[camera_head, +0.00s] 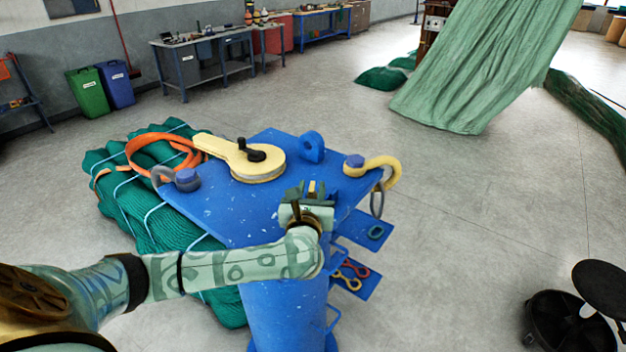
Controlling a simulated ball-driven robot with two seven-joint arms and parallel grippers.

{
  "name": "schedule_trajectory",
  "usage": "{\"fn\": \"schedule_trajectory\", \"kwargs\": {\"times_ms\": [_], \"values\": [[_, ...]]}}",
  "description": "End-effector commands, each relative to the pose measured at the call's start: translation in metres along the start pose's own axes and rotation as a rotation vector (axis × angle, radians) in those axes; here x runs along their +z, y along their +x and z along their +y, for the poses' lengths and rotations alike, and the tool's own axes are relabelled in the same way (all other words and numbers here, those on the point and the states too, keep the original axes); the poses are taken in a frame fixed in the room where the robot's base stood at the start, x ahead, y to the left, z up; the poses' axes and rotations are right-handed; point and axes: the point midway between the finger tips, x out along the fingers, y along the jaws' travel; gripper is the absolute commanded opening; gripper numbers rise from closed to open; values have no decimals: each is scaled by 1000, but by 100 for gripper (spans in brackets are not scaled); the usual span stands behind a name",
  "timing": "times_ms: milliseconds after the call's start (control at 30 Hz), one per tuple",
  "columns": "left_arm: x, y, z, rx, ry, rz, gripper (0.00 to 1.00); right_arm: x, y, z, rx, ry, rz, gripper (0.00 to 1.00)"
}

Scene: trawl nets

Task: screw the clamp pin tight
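My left gripper (311,190) is over the front right part of the blue stand's top plate (225,216). Its two dark fingertips stand apart, with a small brass-coloured piece between them. I cannot tell whether this piece is the clamp pin or whether the fingers grip it. A round cream-yellow clamp-like device (259,172) with a long arm sits on the plate, left of and beyond the gripper. A black knob or lever (254,154) is on top of it. My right gripper is not in view.
A blue lug (312,147), a yellow hook (384,167) and a grey shackle (164,178) are on the plate. An orange strap (143,140) lies on bundled green net (132,215) at left. A black stool (600,290) stands at lower right. The floor at right is mostly clear.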

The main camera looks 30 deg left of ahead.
Motion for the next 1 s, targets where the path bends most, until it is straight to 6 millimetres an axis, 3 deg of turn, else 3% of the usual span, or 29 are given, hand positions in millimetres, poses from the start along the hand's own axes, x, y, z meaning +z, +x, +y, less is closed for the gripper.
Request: {"fn": "schedule_trajectory", "kwargs": {"times_ms": [200,533,567,667,1000], "values": [[1,28,0,0,0,-1,32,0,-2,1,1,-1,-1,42],[0,32,0,-1,1,0,32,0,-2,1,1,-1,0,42],[0,32,0,-1,1,0,29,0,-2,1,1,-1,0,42],[0,32,0,-1,1,0,1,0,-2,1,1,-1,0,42],[-1,32,0,-16,0,0,0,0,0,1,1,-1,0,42]]}}
